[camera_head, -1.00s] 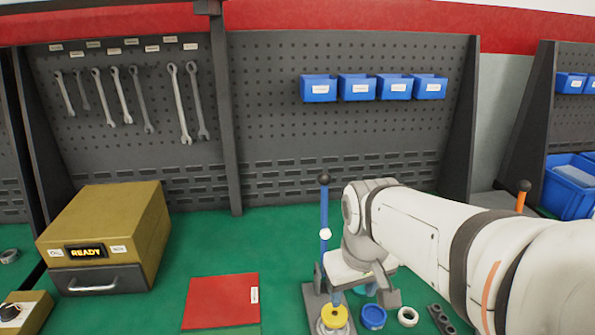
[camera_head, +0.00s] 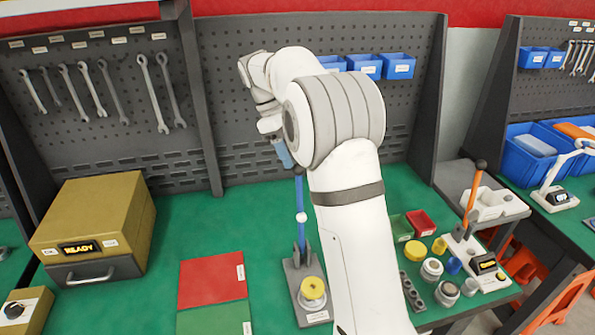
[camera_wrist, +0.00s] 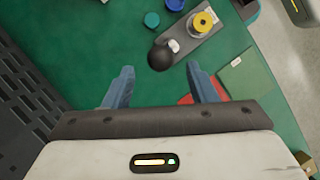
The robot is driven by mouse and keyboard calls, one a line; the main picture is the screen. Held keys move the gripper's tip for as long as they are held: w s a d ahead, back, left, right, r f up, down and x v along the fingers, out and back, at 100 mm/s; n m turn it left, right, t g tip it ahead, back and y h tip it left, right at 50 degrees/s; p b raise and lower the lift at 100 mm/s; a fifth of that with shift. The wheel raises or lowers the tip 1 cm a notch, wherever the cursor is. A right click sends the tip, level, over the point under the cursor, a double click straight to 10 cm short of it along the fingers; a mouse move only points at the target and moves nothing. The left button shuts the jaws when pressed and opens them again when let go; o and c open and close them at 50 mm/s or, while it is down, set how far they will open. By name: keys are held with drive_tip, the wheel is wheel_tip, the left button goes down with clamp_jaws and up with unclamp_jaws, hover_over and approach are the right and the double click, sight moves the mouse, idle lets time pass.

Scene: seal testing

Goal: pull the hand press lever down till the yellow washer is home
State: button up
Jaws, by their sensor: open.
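The hand press has a blue lever (camera_head: 299,195) that stands upright on a grey base (camera_head: 296,272). The yellow washer (camera_head: 313,289) sits on the press at the near end of its base; how deep it sits I cannot tell. It also shows at the top of the wrist view (camera_wrist: 203,20). My gripper (camera_head: 283,157) is over the upper end of the lever. In the wrist view my gripper (camera_wrist: 160,72) is open, with the lever's black ball knob (camera_wrist: 160,58) between and just beyond the fingertips.
A second press with an orange lever (camera_head: 472,192) stands at the right. Red and green mats (camera_head: 211,279) lie left of the blue-lever press. A gold READY box (camera_head: 95,220) is further left. Small parts stand right of my arm. The pegboard (camera_head: 230,120) rises behind.

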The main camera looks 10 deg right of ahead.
drive_tip(key=x, duration=0.7)
drive_tip(key=shift+s+d+f+p, duration=0.1)
drive_tip(key=shift+f+p, duration=0.15)
drive_tip(key=shift+p, duration=0.1)
drive_tip(key=shift+c, duration=0.4)
